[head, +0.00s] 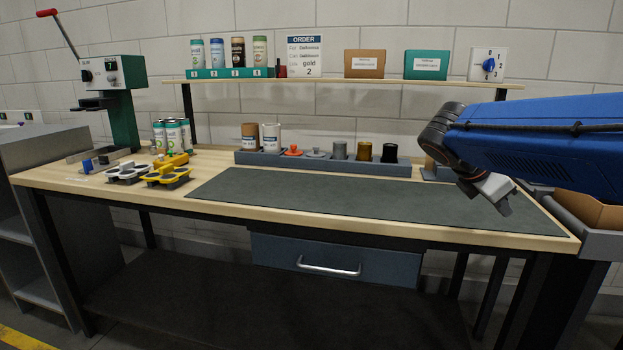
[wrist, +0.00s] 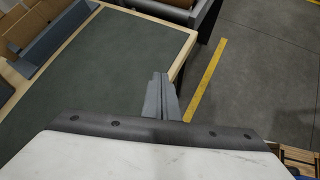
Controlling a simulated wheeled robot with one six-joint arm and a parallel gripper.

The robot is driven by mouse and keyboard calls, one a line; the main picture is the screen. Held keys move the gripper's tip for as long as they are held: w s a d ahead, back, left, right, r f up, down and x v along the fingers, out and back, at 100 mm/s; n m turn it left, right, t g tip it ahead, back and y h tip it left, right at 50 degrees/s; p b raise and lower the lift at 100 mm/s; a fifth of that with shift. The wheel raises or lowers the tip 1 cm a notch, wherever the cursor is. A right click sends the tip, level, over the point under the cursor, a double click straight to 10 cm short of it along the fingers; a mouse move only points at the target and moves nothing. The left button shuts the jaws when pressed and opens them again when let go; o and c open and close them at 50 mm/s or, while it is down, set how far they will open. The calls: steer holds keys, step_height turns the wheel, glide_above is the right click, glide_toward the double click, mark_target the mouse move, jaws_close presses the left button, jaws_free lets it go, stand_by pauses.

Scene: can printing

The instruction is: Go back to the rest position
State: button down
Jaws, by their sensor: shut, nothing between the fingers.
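My gripper (head: 505,207) hangs over the right part of the workbench in the head view, at the end of my blue arm. Its fingers point down and are shut with nothing between them. In the wrist view my gripper (wrist: 161,82) shows as two grey fingers pressed together, close to the bench's corner edge. The dark green mat (head: 330,197) lies on the bench below and to the left of the gripper. The mat also fills much of the wrist view (wrist: 110,70).
A can press (head: 110,85) stands at the back left, with cans (head: 172,135) and yellow and white holders (head: 165,176) near it. A grey rack (head: 330,163) with jars runs along the back. A box in a grey bin (head: 590,210) is at the right end. The mat is bare.

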steer(key=s+a+f+m+y, duration=0.4)
steer(key=s+a+f+m, duration=0.2)
steer(key=s+f+m, duration=0.3)
steer(key=s+a+f+m+t+y, duration=0.1)
steer(key=s+a+f+m+y, duration=0.4)
steer(key=s+f+m, duration=0.5)
steer(key=s+a, duration=0.1)
steer(key=s, duration=0.1)
steer(key=shift+s+a+f+t, duration=0.15)
steer(key=shift+s+f+t, duration=0.1)
steer(key=shift+s+t, duration=0.05)
